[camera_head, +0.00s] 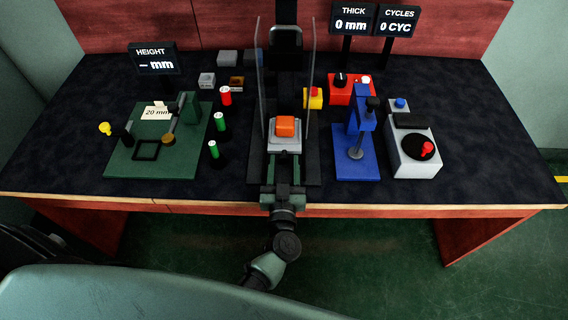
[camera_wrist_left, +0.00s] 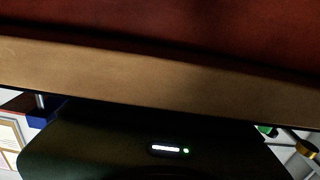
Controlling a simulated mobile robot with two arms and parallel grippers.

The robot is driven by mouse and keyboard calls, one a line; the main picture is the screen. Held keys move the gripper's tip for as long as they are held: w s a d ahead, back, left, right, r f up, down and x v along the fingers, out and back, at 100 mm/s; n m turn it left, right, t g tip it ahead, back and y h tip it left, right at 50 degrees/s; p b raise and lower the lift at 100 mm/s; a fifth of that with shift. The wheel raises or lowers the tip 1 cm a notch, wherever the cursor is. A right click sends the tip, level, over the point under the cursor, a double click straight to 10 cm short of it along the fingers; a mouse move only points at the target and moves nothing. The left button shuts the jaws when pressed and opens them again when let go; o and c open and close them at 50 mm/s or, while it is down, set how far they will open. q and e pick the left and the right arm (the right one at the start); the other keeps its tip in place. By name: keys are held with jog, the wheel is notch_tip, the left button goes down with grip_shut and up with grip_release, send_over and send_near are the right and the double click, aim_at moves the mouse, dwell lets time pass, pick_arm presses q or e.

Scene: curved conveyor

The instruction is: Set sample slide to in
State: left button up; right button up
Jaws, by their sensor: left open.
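The sample slide appears to be the grey carriage (camera_head: 285,145) bearing an orange block (camera_head: 285,126), between two clear upright panels (camera_head: 311,70) on a dark base. My left gripper (camera_head: 284,160) reaches over the table's front edge and is open, close in front of the carriage. I cannot tell whether its fingers touch the slide or stand around a part of it. In the left wrist view my dark gripper body (camera_wrist_left: 150,140) with a small lit indicator covers the lower middle, and the slide is not visible. My right gripper is not in view.
Left of the slide stand a green height fixture (camera_head: 120,160) and several small cylinders. The wooden table edge (camera_wrist_left: 150,78) crosses the wrist view.

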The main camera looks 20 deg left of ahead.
pick_arm(q)
jog(key=p+v, duration=0.2)
jog(key=v, duration=0.5)
jog(key=shift+s+d, duration=0.15)
jog(key=shift+s, duration=0.25)
